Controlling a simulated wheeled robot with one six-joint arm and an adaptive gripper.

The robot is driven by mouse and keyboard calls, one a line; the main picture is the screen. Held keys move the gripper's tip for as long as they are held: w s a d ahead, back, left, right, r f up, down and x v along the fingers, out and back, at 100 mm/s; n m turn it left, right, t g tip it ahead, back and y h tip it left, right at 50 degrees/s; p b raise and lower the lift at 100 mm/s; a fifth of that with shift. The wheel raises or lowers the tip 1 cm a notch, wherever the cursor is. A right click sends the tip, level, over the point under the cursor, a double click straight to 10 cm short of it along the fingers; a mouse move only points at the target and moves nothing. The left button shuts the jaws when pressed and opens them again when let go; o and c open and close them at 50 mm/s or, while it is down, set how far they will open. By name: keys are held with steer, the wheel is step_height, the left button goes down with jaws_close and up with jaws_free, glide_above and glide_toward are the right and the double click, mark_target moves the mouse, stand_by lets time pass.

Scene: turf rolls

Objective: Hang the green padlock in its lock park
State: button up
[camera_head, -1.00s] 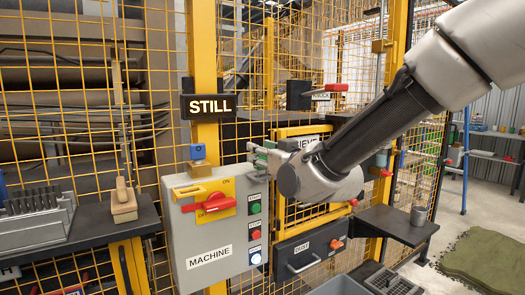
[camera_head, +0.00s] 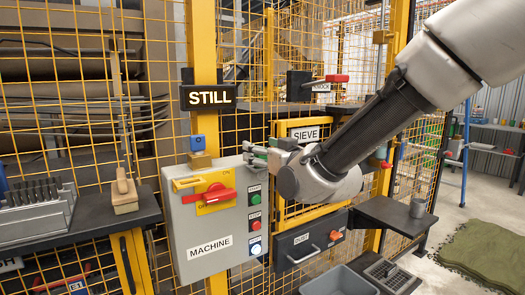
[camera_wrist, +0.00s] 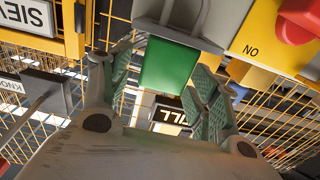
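My gripper (camera_head: 268,153) is at the top right corner of the grey machine box, in front of the mesh fence. In the wrist view, its two green-padded fingers (camera_wrist: 166,88) stand apart. A plain green block (camera_wrist: 170,68), likely the padlock's body, shows between them. A narrow gap shows beside the left finger; contact at the right finger is unclear. A blue padlock (camera_head: 198,143) sits at a brass-coloured block (camera_head: 199,160) on the yellow post below the STILL sign (camera_head: 209,97). I cannot tell which spot is the green lock park.
The MACHINE box (camera_head: 215,225) carries a red rotary handle (camera_head: 218,195) on a yellow plate and several buttons. A SIEVE panel (camera_head: 306,134) and a dark drawer (camera_head: 308,243) are to its right. A shelf with a brush (camera_head: 124,193) is at left. A grey bin (camera_head: 340,281) stands below.

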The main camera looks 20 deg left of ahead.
steer(key=v, duration=1.2)
